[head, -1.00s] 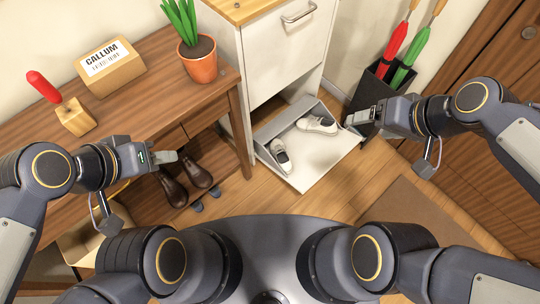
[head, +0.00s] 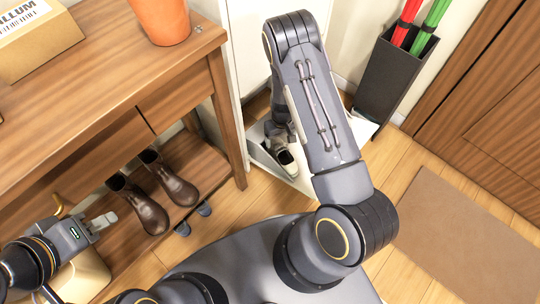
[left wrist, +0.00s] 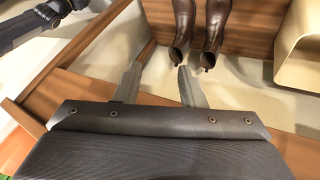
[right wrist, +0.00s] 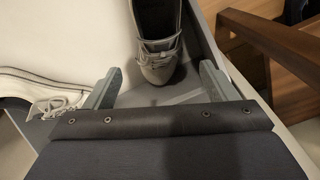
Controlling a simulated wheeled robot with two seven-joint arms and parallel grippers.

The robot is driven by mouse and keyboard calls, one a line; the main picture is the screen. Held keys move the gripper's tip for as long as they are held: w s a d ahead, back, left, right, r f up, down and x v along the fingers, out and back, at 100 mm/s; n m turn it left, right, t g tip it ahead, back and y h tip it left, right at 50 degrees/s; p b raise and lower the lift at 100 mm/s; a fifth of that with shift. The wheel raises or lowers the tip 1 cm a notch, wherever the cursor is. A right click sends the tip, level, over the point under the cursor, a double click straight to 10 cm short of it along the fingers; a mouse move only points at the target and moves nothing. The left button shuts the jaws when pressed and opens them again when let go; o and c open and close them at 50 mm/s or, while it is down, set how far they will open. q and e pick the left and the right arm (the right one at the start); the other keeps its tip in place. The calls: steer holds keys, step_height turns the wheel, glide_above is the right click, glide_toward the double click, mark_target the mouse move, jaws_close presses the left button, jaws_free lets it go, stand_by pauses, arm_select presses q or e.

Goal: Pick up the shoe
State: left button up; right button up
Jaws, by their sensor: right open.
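A pale low shoe (head: 286,157) with a dark inside sits in the tilted-out white drawer (head: 302,182) of the cabinet. In the right wrist view this shoe (right wrist: 157,42), grey in shadow, points its laced toe toward my right gripper (right wrist: 160,72). The fingers are open on either side of its toe line, and no grip shows. A second, white shoe (right wrist: 32,85) lies to the left. My arm mostly hides the right gripper in the head view. My left gripper (head: 105,222) is open and empty near the wooden bench, and its fingers show apart in the left wrist view (left wrist: 160,75).
Brown boots (head: 168,182) stand on the bench's lower shelf. The bench (head: 130,85) carries an orange pot (head: 160,20) and a cardboard box (head: 38,38). A black umbrella stand (head: 392,75) is right of the cabinet. A brown mat (head: 455,240) lies on open floor.

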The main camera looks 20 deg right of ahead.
mark_target(281, 148)
step_height(281, 148, down, 8)
steer(key=b, duration=0.5)
steer(key=shift+s, duration=0.1)
steer(key=shift+c, duration=0.3)
steer(key=c, duration=1.1)
steer(key=shift+s+r, duration=0.1)
